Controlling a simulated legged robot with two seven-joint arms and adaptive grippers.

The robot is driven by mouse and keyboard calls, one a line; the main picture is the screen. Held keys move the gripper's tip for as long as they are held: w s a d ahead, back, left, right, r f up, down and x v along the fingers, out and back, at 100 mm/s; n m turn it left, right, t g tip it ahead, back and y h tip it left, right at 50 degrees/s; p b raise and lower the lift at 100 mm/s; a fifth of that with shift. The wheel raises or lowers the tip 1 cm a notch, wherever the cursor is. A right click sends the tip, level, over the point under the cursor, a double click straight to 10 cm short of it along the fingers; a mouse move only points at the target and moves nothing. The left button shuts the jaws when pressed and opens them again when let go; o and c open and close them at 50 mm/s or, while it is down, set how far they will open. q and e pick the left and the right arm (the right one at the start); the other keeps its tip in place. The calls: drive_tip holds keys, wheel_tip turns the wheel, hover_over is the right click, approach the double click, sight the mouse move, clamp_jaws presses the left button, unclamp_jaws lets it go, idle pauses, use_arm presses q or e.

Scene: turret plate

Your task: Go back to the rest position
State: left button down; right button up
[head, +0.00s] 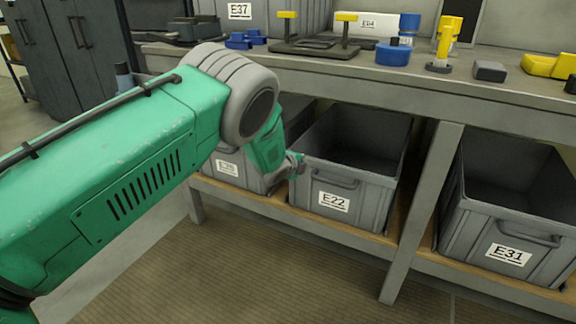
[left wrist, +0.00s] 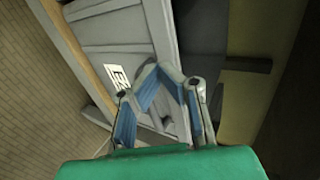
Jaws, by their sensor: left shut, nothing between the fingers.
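My green left arm comes in from the left of the head view and reaches down to the shelf under the workbench. Its gripper (head: 297,165) is small there, by the handle side of the grey bin E22 (head: 330,183), in front of its left part. In the left wrist view, my left gripper (left wrist: 168,76) has its blue-padded fingers drawn together with nothing held. A grey bin wall with a white label (left wrist: 117,76) lies beyond the fingers; the label is too small to read. I cannot tell whether the gripper touches the bin. My right gripper is in neither view.
Bin E36 (head: 225,166), partly behind my arm, and bin E31 (head: 500,235) share the wooden shelf (head: 345,236). A grey bench leg (head: 422,215) stands between E22 and E31. The benchtop (head: 400,78) above holds blue, yellow and dark parts. The floor in front (head: 260,270) is clear.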

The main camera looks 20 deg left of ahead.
use_arm(q)
drive_tip(key=shift+p+v, duration=1.15)
drive_tip(key=shift+v, duration=2.6)
drive_tip(key=s+a+f+n+g+y+p, duration=0.1)
drive_tip(key=s+f+n+g+p, duration=0.3)
drive_tip(key=s, duration=0.9)
drive_tip(key=s+a+f+n+g+p, duration=0.15)
drive_tip(key=s+f+n, duration=0.45)
drive_tip(key=s, duration=0.7)
drive_tip(key=s+d+r+n+g+p, duration=0.1)
drive_tip(key=s+d+n+g, duration=0.1)
drive_tip(key=s, duration=0.9)
drive_tip(key=s+d+r+n+g+p, duration=0.1)
drive_tip(key=s+n+g, duration=0.3)
drive_tip(key=s, duration=0.7)
drive_tip(key=shift+s+d+r+n+h+p, duration=0.3)
drive_tip(key=shift+s+d+n, duration=0.1)
drive_tip(key=shift+n, duration=0.6)
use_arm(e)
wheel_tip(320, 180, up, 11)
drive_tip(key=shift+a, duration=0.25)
